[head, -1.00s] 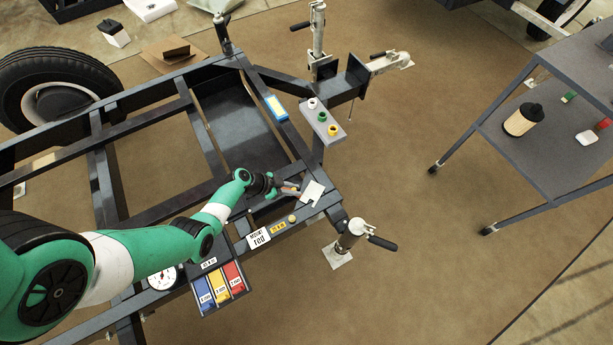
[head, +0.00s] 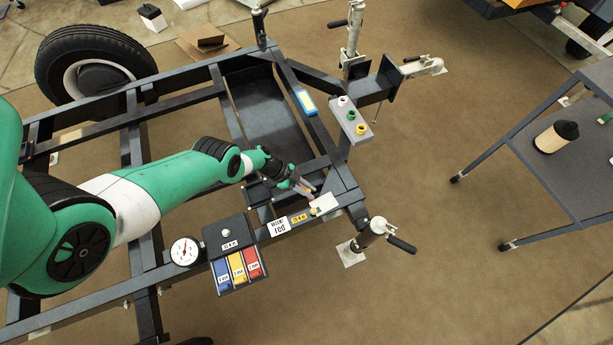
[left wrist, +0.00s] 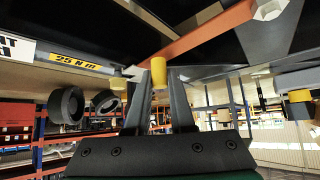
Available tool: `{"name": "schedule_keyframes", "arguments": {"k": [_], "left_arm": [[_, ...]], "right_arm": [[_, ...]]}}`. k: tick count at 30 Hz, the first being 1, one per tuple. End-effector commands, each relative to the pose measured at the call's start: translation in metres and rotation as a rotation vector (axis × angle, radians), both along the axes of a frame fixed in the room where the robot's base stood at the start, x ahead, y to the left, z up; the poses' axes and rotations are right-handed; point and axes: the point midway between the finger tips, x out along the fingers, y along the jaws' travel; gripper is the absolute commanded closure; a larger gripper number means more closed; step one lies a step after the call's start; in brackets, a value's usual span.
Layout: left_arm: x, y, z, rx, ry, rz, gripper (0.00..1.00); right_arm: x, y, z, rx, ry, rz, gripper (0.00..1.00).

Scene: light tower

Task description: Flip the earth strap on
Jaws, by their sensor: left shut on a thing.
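The earth strap, an orange bar (left wrist: 205,33), crosses the upper middle of the left wrist view. One end shows a pale metal lug (left wrist: 268,9). A yellow cylinder (left wrist: 158,70) sits between the fingertips against the strap and seems part of it. My left gripper (head: 307,189) is shut on the strap beside the front rail; it also shows in the left wrist view (left wrist: 159,88). A white plate (head: 324,205) lies by the rail's corner, just past the fingertips. A small yellow stud (head: 314,211) stands beside it. The fingers partly hide the strap in the head view. My right gripper is not in view.
On the dark trailer frame are a "25 N m" label (head: 299,218), a white sign (head: 279,227), a gauge (head: 185,251), coloured bins (head: 238,268) and a button box (head: 351,121). A jack (head: 372,232) stands at the corner. A grey cart (head: 575,150) is right; open floor lies between.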

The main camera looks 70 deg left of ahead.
Motion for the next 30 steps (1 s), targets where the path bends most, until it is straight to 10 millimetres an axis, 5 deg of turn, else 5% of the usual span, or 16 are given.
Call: {"name": "schedule_keyframes", "arguments": {"k": [7, 8, 12, 23, 30], "left_arm": [[0.001, 0.000, 0.002, -0.001, -0.003, -0.002, 1.00], [0.001, 0.000, 0.002, -0.001, -0.003, -0.002, 0.73], [0.001, 0.000, 0.002, 0.000, -0.002, -0.001, 0.48], [0.001, 0.000, 0.006, 0.000, -0.001, -0.001, 0.48], [-0.002, -0.003, 0.048, -0.001, 0.000, -0.001, 0.48]], "right_arm": [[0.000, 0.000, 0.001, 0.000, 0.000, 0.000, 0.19], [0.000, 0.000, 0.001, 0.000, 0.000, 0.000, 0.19], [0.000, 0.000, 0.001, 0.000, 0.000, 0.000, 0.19], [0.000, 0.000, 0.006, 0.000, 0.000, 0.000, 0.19], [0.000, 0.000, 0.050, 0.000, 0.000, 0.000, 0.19]]}}
